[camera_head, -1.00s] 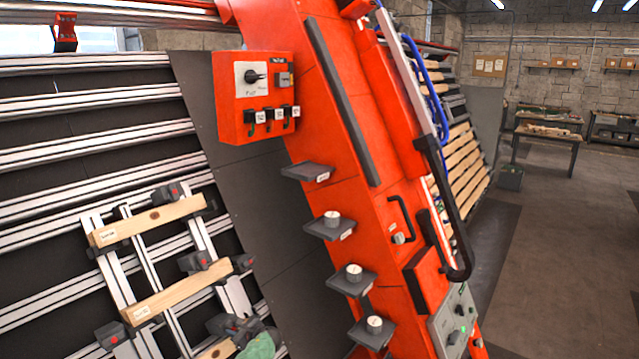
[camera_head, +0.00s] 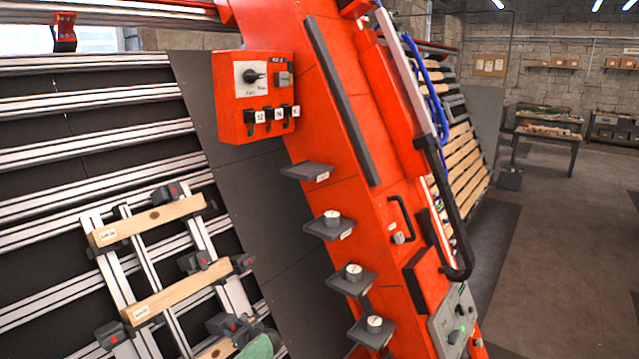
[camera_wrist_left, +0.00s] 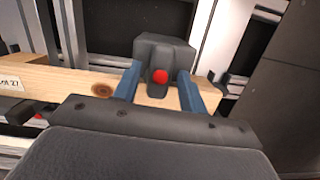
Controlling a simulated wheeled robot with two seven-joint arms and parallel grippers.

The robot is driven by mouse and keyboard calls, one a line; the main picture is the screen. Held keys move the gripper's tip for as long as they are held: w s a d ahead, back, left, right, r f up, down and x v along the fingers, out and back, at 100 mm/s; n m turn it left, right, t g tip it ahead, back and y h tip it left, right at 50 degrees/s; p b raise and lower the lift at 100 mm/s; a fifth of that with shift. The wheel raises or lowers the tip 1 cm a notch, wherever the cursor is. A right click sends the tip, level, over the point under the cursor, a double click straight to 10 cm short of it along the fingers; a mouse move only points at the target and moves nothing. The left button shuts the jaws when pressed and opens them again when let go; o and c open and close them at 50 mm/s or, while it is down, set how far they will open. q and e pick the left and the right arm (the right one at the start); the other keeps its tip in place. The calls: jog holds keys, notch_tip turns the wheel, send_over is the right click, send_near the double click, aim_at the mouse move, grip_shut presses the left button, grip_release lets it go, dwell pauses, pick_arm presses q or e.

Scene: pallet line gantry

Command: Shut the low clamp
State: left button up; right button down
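The low clamp (camera_head: 230,325) is a black block with a red button at the bottom of the frame in the head view. It shows large in the wrist view (camera_wrist_left: 163,52), at the right end of a wooden board (camera_wrist_left: 62,82). My left gripper (camera_wrist_left: 160,75) has blue fingers, one on each side of the clamp's nose, with small gaps. It is open and not closed on the clamp. In the head view only a green-grey part of my left gripper (camera_head: 258,346) shows at the bottom edge. I cannot tell whether the clamp is fully shut. My right gripper is out of view.
Two higher boards (camera_head: 150,221) (camera_head: 178,291) lie across the aluminium rails, with black clamps at their ends. A red gantry column (camera_head: 345,150) with small grey shelves stands to the right. A red switch box (camera_head: 253,98) hangs above.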

pick_arm(q)
jog(key=r+v, duration=0.1)
jog(key=v, duration=0.7)
jog(key=shift+d+r, duration=0.15)
jog(key=shift+r, duration=0.25)
dwell(0.3)
